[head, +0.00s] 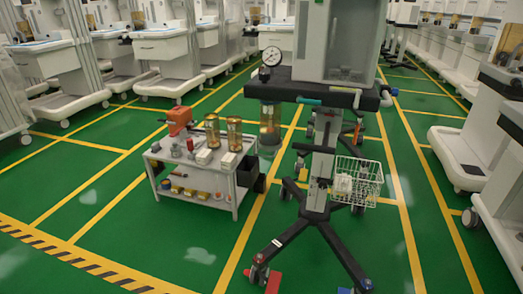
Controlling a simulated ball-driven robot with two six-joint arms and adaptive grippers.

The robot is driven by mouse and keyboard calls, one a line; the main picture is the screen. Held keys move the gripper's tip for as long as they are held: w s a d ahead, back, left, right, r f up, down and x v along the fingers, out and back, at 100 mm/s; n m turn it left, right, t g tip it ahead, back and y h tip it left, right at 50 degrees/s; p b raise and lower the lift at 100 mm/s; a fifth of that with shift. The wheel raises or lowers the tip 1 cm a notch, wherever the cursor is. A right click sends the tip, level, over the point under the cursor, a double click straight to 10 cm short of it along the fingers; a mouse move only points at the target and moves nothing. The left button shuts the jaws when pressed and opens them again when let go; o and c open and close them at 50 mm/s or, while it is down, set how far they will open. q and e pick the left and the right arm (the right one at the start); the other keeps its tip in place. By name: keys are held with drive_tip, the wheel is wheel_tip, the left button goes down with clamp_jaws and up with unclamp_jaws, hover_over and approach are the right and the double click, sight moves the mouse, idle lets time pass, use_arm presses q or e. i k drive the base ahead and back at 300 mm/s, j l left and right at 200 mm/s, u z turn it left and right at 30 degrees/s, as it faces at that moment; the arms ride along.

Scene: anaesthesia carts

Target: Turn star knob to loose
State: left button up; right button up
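An anaesthesia cart stands right of centre, with a grey column (321,170) on a black base with spread legs (318,217). A small dark fitting (323,183) sits on the column beside a white wire basket (357,184). It may be a clamp or knob, but it is too small to tell its shape or setting. I cannot clearly make out a star knob. A round gauge (271,56) and a glass canister (270,122) are on the left side of the cart's black shelf (310,88). Neither of my grippers is in view.
A low grey trolley (205,176) with an orange tool (180,121), two amber canisters (212,131) and small parts stands left of the cart. Red pieces (273,282) are by the front caster. White carts line both sides. Green floor (150,225) is clear at front left.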

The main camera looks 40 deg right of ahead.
sight(323, 185)
drive_tip(key=i+j, duration=0.1)
drive_tip(key=i, duration=1)
drive_tip(key=i+z, duration=0.25)
drive_tip(key=z, duration=0.15)
drive_tip(key=i+z, duration=0.2)
drive_tip(key=z, duration=0.2)
drive_tip(key=i+z, duration=0.25)
drive_tip(key=z, duration=0.15)
drive_tip(key=i+z, duration=0.3)
drive_tip(key=z, duration=0.2)
drive_tip(key=i+j+z, duration=0.15)
drive_tip(key=z, duration=0.35)
drive_tip(key=i+j+z, duration=0.3)
drive_tip(key=z, duration=0.2)
drive_tip(key=i, duration=0.05)
